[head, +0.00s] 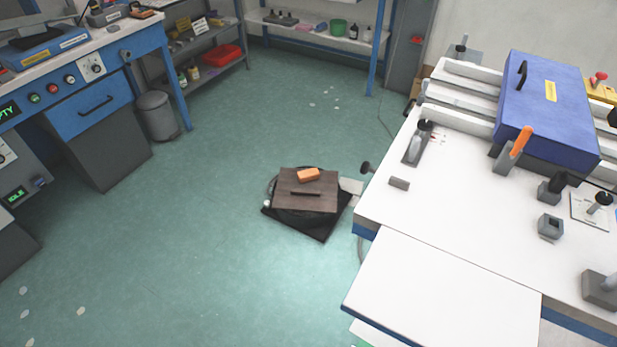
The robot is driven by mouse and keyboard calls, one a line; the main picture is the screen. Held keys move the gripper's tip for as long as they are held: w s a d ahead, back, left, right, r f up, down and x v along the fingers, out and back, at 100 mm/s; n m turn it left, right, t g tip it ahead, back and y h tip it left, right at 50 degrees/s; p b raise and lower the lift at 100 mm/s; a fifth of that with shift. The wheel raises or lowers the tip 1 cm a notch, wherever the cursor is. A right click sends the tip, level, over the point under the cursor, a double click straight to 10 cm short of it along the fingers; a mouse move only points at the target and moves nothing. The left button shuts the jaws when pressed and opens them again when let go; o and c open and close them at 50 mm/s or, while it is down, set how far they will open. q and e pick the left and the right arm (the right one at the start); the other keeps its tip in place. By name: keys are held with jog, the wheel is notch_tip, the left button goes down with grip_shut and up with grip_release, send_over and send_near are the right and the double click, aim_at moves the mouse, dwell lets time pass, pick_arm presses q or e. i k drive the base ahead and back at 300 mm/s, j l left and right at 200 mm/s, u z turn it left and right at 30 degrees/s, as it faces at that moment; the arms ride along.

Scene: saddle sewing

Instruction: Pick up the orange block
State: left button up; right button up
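The orange block (308,175) lies on the far part of a brown square board (289,204), which rests low over the floor near the middle of the head view. A dark slot or bar runs across the board just in front of the block. A dark round piece and a black flat base (316,232) show under the board. Nothing touches the block from above. Neither of my grippers is in the picture.
A white-topped workbench (450,270) with a blue box (545,110) and an orange-handled tool (519,143) stands at the right. A blue-framed bench (90,112) and a grey bin (157,115) stand at the left. Shelves line the back. The green floor between is mostly clear.

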aim_at(310, 175)
jog(key=i+j+z, duration=0.1)
jog(key=z, duration=0.2)
jog(key=i+j+z, duration=0.1)
jog(key=z, duration=0.2)
jog(key=i+j+z, duration=0.1)
jog(key=j, duration=0.25)
jog(key=i+j+z, duration=0.1)
jog(key=i+j, duration=0.2)
jog(key=i+j+z, duration=0.1)
jog(key=j, duration=0.3)
jog(key=i+j+z, duration=0.1)
jog(key=i+j, duration=0.15)
jog(key=j, duration=0.15)
jog(key=i+j+z, duration=0.1)
jog(key=j, duration=0.3)
jog(key=i+j+z, duration=0.15)
jog(key=j, duration=0.25)
